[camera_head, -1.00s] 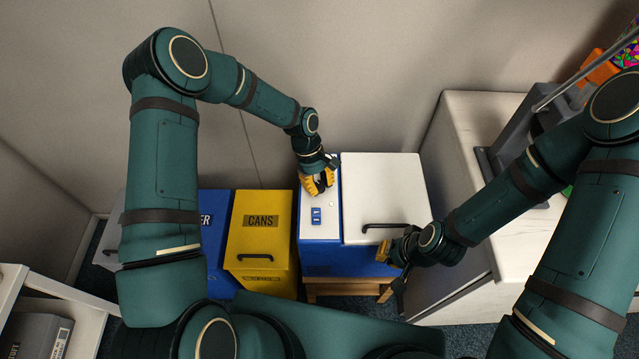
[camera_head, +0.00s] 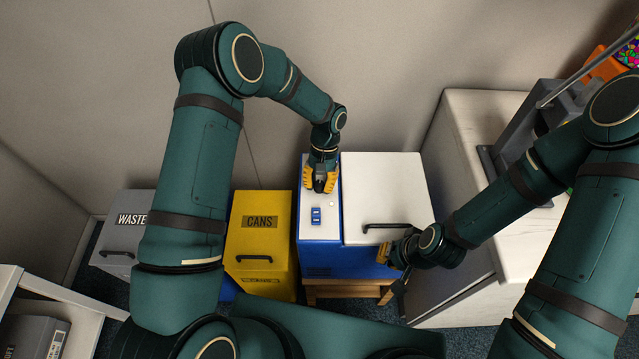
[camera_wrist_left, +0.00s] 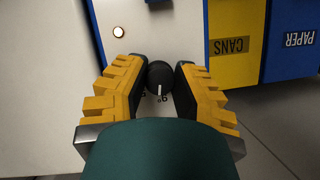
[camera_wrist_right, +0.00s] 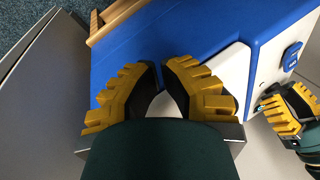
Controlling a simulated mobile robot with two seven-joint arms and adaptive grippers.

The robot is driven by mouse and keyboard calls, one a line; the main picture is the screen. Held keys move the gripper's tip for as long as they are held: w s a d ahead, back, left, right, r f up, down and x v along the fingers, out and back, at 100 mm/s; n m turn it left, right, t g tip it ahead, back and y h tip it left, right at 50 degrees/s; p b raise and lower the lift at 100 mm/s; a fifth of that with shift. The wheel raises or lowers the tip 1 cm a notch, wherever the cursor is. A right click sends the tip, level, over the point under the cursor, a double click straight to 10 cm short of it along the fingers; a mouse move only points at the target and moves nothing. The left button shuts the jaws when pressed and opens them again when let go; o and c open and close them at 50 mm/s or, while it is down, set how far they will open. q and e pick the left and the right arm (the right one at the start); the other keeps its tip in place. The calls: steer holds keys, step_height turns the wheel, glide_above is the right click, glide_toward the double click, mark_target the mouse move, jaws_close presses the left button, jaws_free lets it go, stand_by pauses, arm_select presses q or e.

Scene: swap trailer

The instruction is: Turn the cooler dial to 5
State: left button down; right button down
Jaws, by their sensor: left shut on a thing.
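The cooler has a blue body (camera_head: 320,261) and a white top with a lid (camera_head: 385,187). Its black round dial (camera_wrist_left: 159,76) is between the fingers of my left gripper (camera_wrist_left: 159,82). That gripper is shut on the dial and points down at it in the head view (camera_head: 321,188), where the fingers hide the dial. A white pointer line on the dial faces the bottom of the left wrist view, near small digits that are too small to read surely. My right gripper (camera_wrist_right: 162,66) is partly open and empty, by the cooler's front right side.
A small blue display (camera_head: 316,215) and a round light (camera_head: 331,204) sit in front of the dial. The lid has a dark handle (camera_head: 384,226). A yellow cans bin (camera_head: 262,262) and a grey waste bin (camera_head: 115,244) stand left. A white counter (camera_head: 470,125) is right.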

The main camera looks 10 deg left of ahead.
arm_select(q)
steer(key=m, duration=0.1)
steer(key=m+y, duration=0.1)
steer(key=m, duration=0.1)
steer(key=shift+s+f+m, duration=0.1)
steer(key=shift+s+m, duration=0.05)
steer(key=shift+m, duration=0.15)
steer(key=shift+m+t+y, duration=0.5)
steer(key=shift+m+y, duration=0.3)
steer(key=shift+m, duration=1.2)
steer(key=c, duration=0.7)
jaws_free()
steer(key=shift+c, duration=0.2)
steer(key=v, duration=1.2)
steer(key=shift+s, duration=0.1)
